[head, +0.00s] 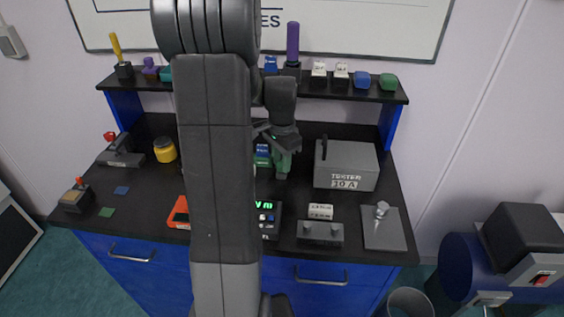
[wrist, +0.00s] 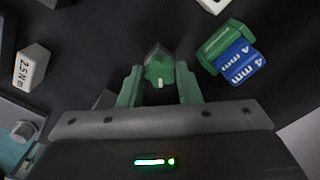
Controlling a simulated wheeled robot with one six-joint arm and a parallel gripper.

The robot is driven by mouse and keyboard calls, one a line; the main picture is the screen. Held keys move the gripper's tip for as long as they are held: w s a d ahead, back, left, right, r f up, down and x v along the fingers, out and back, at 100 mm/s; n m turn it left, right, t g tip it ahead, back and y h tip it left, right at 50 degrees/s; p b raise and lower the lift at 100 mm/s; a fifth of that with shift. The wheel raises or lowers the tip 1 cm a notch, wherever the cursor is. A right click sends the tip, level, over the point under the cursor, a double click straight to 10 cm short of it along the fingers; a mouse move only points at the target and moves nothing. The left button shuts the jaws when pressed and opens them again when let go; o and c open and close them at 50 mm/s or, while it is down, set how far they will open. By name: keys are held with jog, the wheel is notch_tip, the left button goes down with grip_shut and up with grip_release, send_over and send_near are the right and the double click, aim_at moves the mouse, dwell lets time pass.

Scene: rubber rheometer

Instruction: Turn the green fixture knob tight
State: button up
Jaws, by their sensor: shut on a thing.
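The green fixture knob (wrist: 158,68) is in the wrist view, centred between the fingers, with a small white mark on its near side. A dark grey piece shows just behind it. In the head view my gripper (head: 283,166) points down at the middle of the black bench. The knob cannot be made out there, and my arm covers part of the bench to its left.
A green block and a blue "4 mm" block (wrist: 241,63) lie close to the right finger. A white "2.5 N" block (wrist: 33,66) lies left. The grey tester box (head: 346,165) stands right of my gripper. A shelf (head: 330,91) with several small items spans the back.

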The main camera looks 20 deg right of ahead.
jog(key=shift+m, duration=0.7)
jog(key=m, duration=0.4)
jog(key=shift+m, duration=0.3)
jog(key=shift+m, duration=0.6)
jog(key=m, duration=0.3)
jog(key=shift+m, duration=0.6)
jog(key=m, duration=0.3)
jog(key=shift+m, duration=0.4)
